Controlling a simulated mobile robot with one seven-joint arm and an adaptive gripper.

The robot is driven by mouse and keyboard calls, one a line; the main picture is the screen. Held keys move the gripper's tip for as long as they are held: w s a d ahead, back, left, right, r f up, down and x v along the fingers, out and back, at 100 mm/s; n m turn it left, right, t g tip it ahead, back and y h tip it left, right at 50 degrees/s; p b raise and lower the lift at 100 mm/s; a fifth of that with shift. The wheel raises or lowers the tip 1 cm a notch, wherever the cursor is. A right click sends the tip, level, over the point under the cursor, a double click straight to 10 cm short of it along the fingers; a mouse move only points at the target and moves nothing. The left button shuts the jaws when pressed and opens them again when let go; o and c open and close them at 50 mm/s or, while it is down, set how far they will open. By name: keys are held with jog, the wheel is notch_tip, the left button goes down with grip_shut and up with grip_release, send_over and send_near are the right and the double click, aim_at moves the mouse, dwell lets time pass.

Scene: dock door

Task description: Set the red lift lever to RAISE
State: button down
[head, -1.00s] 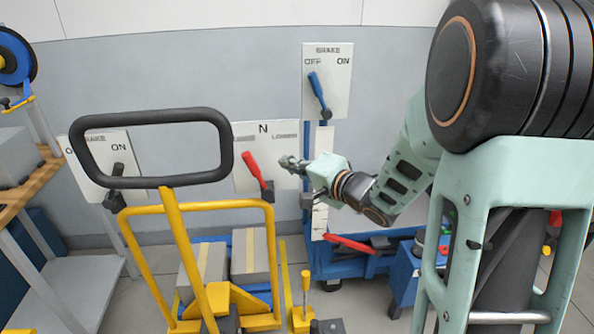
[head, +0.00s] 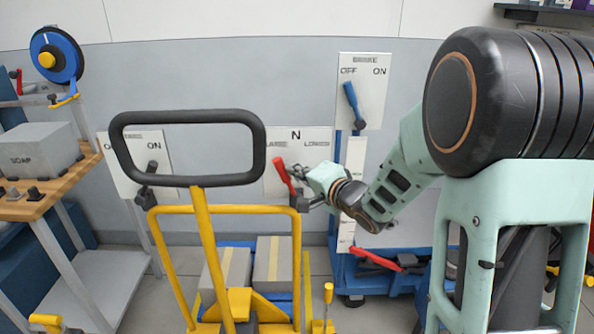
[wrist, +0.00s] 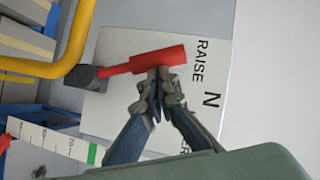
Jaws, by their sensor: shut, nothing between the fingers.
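The red lift lever (head: 283,174) stands on a white plate (head: 312,143) marked RAISE, N and LOWER. In the head view it leans left of N, toward the RAISE side. In the wrist view the lever (wrist: 150,60) runs from its dark pivot block toward the word RAISE (wrist: 200,60). My gripper (head: 296,173) is shut and empty, on the LOWER side of the lever. In the wrist view its fingertips (wrist: 160,76) are at the lever's near edge, close to or touching the handle. Part of the LOWER label is hidden by my gripper.
A yellow hand truck (head: 205,240) with a black loop handle (head: 187,117) stands in front, carrying grey boxes. A blue brake lever (head: 353,105) is on a plate at upper right. Another brake plate (head: 122,168) is at left, beside a wooden-topped bench (head: 50,196).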

jog(key=a, duration=0.1)
jog(key=a+p, duration=0.1)
jog(key=shift+a+f+n+h, duration=0.2)
jog(key=shift+a+n+h, duration=0.15)
jog(key=shift+n+h, duration=0.05)
jog(key=shift+r, duration=0.15)
